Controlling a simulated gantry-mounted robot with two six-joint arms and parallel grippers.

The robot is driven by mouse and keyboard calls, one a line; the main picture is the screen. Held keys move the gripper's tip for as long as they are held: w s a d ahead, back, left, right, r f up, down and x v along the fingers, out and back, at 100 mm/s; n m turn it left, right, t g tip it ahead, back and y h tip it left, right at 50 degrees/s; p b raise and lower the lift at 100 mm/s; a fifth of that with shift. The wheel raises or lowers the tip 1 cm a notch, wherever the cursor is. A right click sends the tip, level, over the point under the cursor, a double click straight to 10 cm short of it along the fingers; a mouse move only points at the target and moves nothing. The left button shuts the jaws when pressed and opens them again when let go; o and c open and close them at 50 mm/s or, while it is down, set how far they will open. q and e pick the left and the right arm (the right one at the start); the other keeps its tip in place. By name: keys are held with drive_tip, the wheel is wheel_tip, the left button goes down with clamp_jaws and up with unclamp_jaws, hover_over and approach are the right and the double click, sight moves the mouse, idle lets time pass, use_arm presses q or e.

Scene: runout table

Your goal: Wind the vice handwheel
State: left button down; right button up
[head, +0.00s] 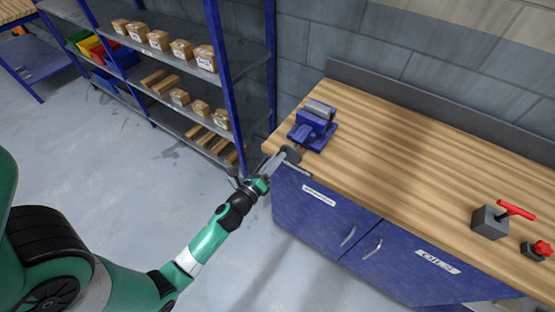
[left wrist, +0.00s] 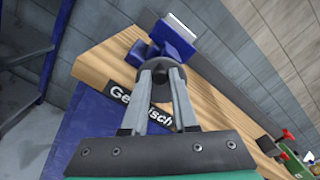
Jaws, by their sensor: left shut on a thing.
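The blue vice (head: 315,128) stands on the near left end of the wooden bench top. It also shows in the left wrist view (left wrist: 172,40). Its dark round handwheel (head: 291,154) faces the front edge of the bench and shows in the left wrist view (left wrist: 163,72). My left gripper (head: 283,158) reaches in from the left at the bench corner, shut on the handwheel. In the left wrist view its two grey fingers (left wrist: 160,76) meet the wheel, and they cover its lower part. My right gripper is in neither view.
The wooden bench top (head: 410,165) is clear between the vice and a grey block with a red T-handle (head: 489,222). A red knob (head: 542,247) sits on a small dark base nearby. A blue shelf rack (head: 214,65) with several boxes stands left of the bench.

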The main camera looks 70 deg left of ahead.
use_arm(q)
drive_tip(key=shift+f, duration=0.1)
drive_tip(key=f+n+b, duration=0.1)
drive_tip(key=n, duration=0.3)
drive_tip(key=f+n, duration=0.1)
drive_tip(key=n, duration=0.4)
drive_tip(key=f+n+b, duration=0.1)
drive_tip(key=n, duration=0.4)
drive_tip(key=shift+s+a+f+b, duration=0.1)
drive_tip(key=shift+s+a+b, duration=0.15)
drive_tip(key=shift+a+b, duration=0.1)
